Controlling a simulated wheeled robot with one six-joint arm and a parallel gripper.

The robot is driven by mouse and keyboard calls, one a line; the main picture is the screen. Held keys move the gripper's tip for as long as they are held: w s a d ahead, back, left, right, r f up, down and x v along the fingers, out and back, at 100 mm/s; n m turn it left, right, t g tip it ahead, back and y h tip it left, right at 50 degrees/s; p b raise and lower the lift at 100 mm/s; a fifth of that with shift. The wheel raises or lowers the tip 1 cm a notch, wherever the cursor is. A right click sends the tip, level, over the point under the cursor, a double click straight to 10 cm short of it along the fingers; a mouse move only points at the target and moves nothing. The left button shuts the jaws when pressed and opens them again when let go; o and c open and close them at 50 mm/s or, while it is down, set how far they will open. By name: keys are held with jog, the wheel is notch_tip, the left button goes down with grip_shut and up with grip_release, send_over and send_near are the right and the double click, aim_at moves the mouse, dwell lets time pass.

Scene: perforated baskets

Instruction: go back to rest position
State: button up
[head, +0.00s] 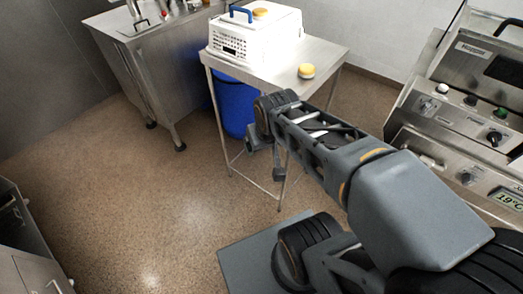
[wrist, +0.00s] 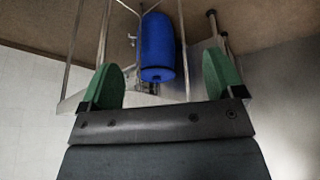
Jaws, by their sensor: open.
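My gripper (wrist: 163,72) is open and empty, with its two green fingers spread wide in the wrist view. In the head view my arm reaches from the lower right towards the steel table, and its end hangs in front of the table's near edge. Nothing is between the fingers. In the wrist view a blue bin (wrist: 158,45) shows beyond the fingers, apart from them.
A white perforated basket (head: 228,43) with a blue handle stands on the steel table (head: 282,70). A yellow-topped round item (head: 306,71) lies beside it. A steel control panel (head: 455,110) is at right, a steel cabinet (head: 160,70) at upper left. Floor at left is clear.

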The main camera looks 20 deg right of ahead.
jog(key=shift+n+g+y, duration=0.3)
jog(key=shift+n+g, duration=0.1)
jog(key=s+a+r+p, duration=0.2)
jog(key=r+p, duration=0.1)
jog(key=shift+s+a+r, duration=0.1)
dwell(0.5)
jog(key=shift+o, duration=0.2)
dwell(0.9)
